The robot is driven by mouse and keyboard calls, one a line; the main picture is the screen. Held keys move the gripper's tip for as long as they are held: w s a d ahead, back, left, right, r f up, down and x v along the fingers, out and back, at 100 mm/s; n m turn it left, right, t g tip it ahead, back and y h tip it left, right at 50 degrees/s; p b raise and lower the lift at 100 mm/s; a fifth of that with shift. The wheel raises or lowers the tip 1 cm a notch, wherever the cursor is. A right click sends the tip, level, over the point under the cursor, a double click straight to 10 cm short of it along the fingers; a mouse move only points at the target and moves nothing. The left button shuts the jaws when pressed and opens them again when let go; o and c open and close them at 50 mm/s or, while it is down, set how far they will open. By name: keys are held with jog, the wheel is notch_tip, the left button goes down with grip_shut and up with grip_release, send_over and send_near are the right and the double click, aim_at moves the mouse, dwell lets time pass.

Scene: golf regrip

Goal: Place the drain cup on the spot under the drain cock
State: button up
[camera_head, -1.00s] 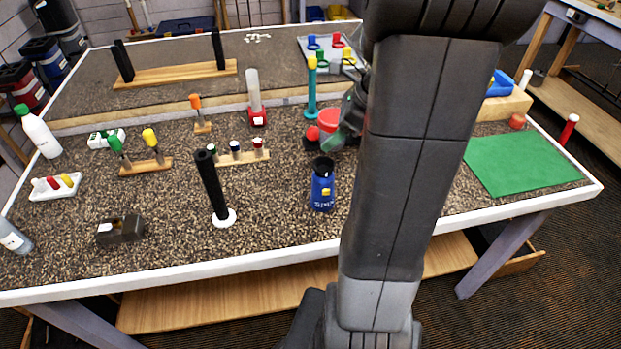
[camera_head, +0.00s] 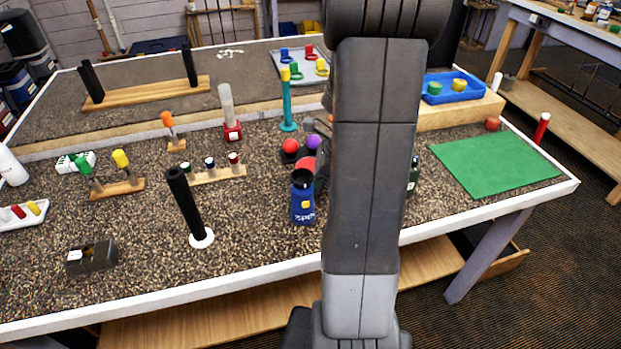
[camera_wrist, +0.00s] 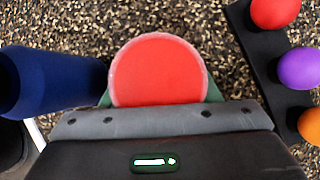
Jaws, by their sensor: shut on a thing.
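In the wrist view a round red thing with a pale rim, which looks like the drain cup (camera_wrist: 158,70), sits between the green-edged fingers of my gripper (camera_wrist: 160,98). I see it from its open or top side, and its lower part is hidden. In the head view a sliver of the cup (camera_head: 306,165) shows left of my arm, just behind a blue bottle. My gripper is shut on it, mostly hidden there behind my arm. I cannot pick out the drain cock or its spot in either view.
The blue bottle with a black funnel top (camera_head: 303,207) stands close to the cup's left. A dark rack with red, purple and orange balls (camera_wrist: 255,45) lies to its right. A black post on a white base (camera_head: 187,208) stands further left. A green mat (camera_head: 495,163) lies clear at right.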

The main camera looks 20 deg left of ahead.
jog(key=shift+f, duration=0.15)
jog(key=o, duration=1)
jog(key=shift+c, duration=0.2)
